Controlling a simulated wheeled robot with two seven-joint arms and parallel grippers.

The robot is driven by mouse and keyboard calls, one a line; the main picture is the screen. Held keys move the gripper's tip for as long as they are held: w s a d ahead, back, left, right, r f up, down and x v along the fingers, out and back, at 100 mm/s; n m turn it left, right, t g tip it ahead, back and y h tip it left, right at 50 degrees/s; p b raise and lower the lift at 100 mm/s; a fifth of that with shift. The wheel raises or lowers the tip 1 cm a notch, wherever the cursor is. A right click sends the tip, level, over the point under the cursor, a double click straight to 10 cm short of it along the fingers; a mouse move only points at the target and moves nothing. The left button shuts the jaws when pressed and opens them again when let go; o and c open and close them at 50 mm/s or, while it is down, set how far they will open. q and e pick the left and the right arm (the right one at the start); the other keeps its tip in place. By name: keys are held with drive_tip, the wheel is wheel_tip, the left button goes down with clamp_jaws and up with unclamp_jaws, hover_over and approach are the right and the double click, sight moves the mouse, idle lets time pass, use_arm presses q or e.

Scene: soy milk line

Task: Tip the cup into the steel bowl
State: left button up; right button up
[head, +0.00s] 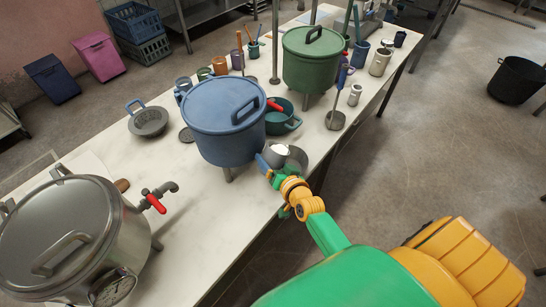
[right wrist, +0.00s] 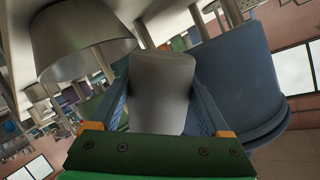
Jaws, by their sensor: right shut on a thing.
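My right gripper (head: 268,168) is shut on a grey cup (right wrist: 162,85), which sits between its blue fingers (right wrist: 162,112) in the right wrist view. In the head view the cup (head: 280,149) shows only as a small pale patch beyond the fingers. The steel bowl (head: 297,158) is right at the cup, partly hidden by the gripper. In the right wrist view the bowl (right wrist: 85,45) shows to the left of the cup. I cannot tell how far the cup is tilted or whether anything is pouring. My left gripper is not in view.
A blue lidded pot (head: 225,130) stands close to the left of the gripper. A teal pan (head: 283,118) and a green pot (head: 312,62) stand behind. A large steel pot (head: 65,235) with a red-handled tap (head: 155,203) is at the front left. The table (head: 190,240) is clear between them.

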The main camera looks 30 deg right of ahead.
drive_tip(key=shift+a+r, duration=0.1)
idle(0.3)
drive_tip(key=shift+r+m+y, duration=0.1)
drive_tip(key=shift+m+y, duration=0.2)
drive_tip(key=shift+m, duration=0.3)
drive_tip(key=shift+a+m+g+y, duration=0.15)
drive_tip(key=shift+m+g+y, duration=0.25)
drive_tip(key=shift+m+y, duration=0.3)
